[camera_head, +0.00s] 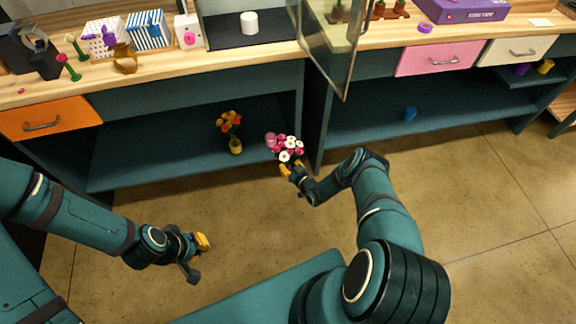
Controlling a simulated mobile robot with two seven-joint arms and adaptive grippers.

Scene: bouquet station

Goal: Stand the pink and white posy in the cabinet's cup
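The pink and white posy (286,146) is at my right gripper (287,170), in front of the lower shelves near the upright between two bays. The gripper's yellow fingertips close around the posy's base, and its stems are hidden. A white cup (249,22) stands on the dark floor of the cabinet (222,30) on the counter. The cabinet's glass door (328,50) stands open, sticking out over the counter's front edge. My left gripper (202,243) is low over the floor at left, with nothing seen in it; its finger gap is unclear.
An orange and yellow bouquet in a yellow vase (235,145) stands on the lower left shelf. A blue cup (410,114) is on the lower right shelf. The counter's left holds flowers, boxes and a golden jug (124,60); a purple box (462,10) lies right.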

